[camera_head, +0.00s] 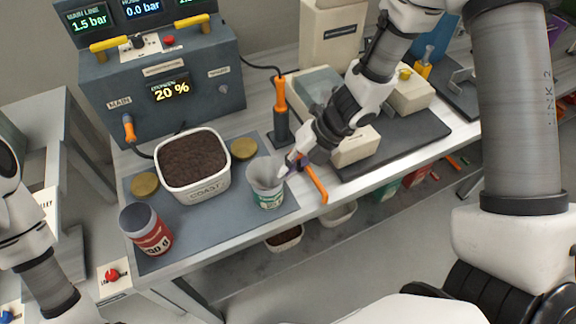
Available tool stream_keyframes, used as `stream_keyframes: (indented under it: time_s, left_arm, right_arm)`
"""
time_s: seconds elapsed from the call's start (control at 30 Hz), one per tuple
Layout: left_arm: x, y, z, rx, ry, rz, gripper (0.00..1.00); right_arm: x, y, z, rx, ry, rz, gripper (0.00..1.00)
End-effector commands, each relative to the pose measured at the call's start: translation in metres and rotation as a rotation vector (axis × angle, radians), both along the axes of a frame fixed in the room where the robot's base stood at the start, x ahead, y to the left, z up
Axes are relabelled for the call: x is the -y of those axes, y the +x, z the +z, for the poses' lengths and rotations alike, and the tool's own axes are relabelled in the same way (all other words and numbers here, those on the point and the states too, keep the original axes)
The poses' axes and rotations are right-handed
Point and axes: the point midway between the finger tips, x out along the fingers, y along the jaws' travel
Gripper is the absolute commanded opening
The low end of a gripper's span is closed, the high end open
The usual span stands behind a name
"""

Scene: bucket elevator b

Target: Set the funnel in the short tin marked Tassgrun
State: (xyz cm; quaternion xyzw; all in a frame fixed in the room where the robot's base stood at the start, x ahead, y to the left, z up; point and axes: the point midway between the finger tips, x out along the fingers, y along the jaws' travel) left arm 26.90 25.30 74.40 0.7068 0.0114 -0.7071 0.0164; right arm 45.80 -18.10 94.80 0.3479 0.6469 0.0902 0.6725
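A pale grey funnel (266,171) stands mouth up at the mouth of a short tin (269,199) with a white and green label, on the grey mat. The label is too small to read surely. The funnel's spout is hidden; I cannot tell whether it rests fully on the tin. My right gripper (288,167) is at the funnel's right rim, its fingertips touching or very close to it. Whether the fingers are closed on the rim is not clear. My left arm shows at the lower left, but its gripper is out of view.
A white tub (194,187) of dark soil stands left of the tin. A red-labelled tin (146,230) stands at the mat's front left. Two brass discs (145,184) lie by the tub. An orange-handled tool (281,112) stands behind; an orange clamp (314,184) grips the bench edge.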

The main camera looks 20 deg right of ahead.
Motion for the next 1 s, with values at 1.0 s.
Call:
stream_keyframes:
  time_s: [1.0]
  left_arm:
    - [0.000,0.000,0.015,0.000,0.000,0.000,0.40]
  right_arm:
    - [0.000,0.000,0.015,0.000,0.000,0.000,0.35]
